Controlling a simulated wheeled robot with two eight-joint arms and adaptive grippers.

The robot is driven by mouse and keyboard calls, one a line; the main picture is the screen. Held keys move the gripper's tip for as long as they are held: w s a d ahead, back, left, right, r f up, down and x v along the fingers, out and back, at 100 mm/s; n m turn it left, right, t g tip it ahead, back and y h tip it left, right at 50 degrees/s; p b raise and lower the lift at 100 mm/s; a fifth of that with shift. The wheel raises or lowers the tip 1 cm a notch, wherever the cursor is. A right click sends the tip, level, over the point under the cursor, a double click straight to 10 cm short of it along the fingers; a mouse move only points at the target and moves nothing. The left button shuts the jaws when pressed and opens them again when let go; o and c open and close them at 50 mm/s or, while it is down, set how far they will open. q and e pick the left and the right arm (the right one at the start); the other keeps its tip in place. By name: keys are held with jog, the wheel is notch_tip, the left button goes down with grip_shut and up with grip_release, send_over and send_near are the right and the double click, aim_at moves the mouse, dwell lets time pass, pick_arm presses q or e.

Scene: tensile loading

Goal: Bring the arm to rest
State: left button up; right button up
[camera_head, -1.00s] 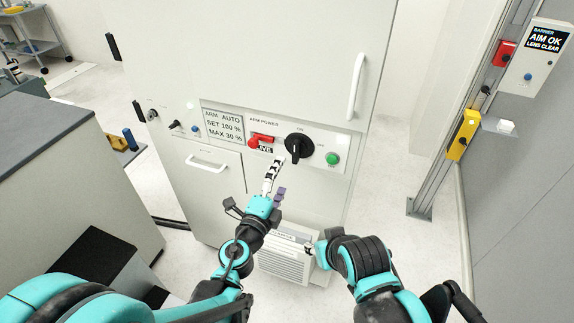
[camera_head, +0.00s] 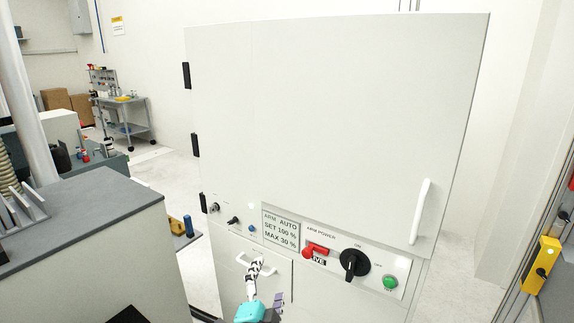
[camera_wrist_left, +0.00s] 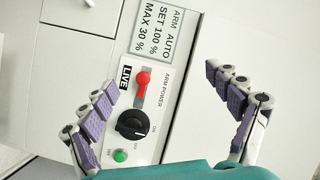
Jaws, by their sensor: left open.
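The white cabinet (camera_head: 340,120) has a control panel with a sign (camera_head: 281,230) reading ARM AUTO, SET 100 %, MAX 30 %. Beside it are a red lever (camera_head: 316,251) by a LIVE label, a black ARM POWER knob (camera_head: 354,264) and a green button (camera_head: 390,282). My left gripper (camera_head: 267,283) is open and empty, low in the head view, in front of the lower door. In the left wrist view its fingers (camera_wrist_left: 160,78) spread apart, with the lever (camera_wrist_left: 142,86) and knob (camera_wrist_left: 131,125) seen between them. My right gripper is out of view.
A grey-topped bench (camera_head: 90,207) stands at the left. A white handle (camera_head: 420,211) sticks out of the cabinet's upper door, another (camera_head: 255,265) from the lower door. A yellow box (camera_head: 541,264) on a post is at the right edge. Pale floor shows around the cabinet.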

pick_arm(q)
jog(key=s+a+f+n+g+y, duration=0.25)
jog(key=s+a+n, duration=0.2)
jog(key=a, duration=0.25)
jog(key=s+a+f+n+g+y, duration=0.2)
jog(key=s+a+n+g+y, duration=0.15)
jog(key=a+n, duration=0.35)
jog(key=s+f+n+g+h, duration=0.3)
jog(key=s+f, duration=0.2)
jog(key=s, duration=0.6)
jog(key=shift+s+f+g, duration=0.25)
jog(key=shift+s+g, duration=0.05)
jog(key=shift+s, duration=0.05)
jog(key=shift+a, duration=0.1)
